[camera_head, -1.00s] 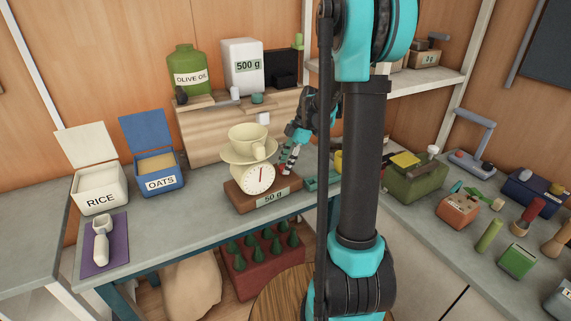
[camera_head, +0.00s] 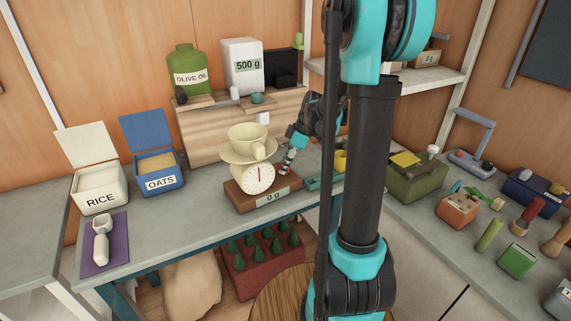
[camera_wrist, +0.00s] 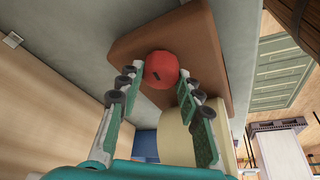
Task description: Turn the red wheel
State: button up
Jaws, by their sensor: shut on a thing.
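The red wheel (camera_wrist: 161,70) is a round red knob with a dark mark, on the side of the scale's brown wooden base (camera_wrist: 205,45). My gripper (camera_wrist: 160,76) is shut on the red wheel, one finger on each side of it. In the head view my gripper (camera_head: 287,163) reaches down at the right end of the scale, and the wheel is mostly hidden there. The dial's needle points about straight up.
A cream cup (camera_head: 246,139) stands in the scale's pan (camera_head: 235,155). Behind is a wooden stand with an olive oil can (camera_head: 187,73) and a "500 g" box (camera_head: 243,68). Rice (camera_head: 99,189) and oats (camera_head: 157,176) bins stand left. My arm hides part of the right side.

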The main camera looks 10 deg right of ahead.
jog(key=shift+m, duration=0.3)
jog(key=o, duration=1.2)
jog(key=shift+c, duration=0.2)
jog(key=v, duration=1.2)
jog(key=shift+s+a, duration=0.1)
jog(key=shift+s, duration=0.15)
jog(key=s+f+m+t+h, duration=0.1)
jog(key=s+f+m+h, duration=0.1)
jog(key=s+f+m, duration=0.5)
jog(key=s+f+m+t+h, duration=0.1)
jog(key=s+f+m, duration=0.5)
jog(key=s, duration=0.7)
jog(key=shift+f+m+t+h, duration=0.4)
jog(key=shift+f+h, duration=0.3)
jog(key=shift+f, duration=0.15)
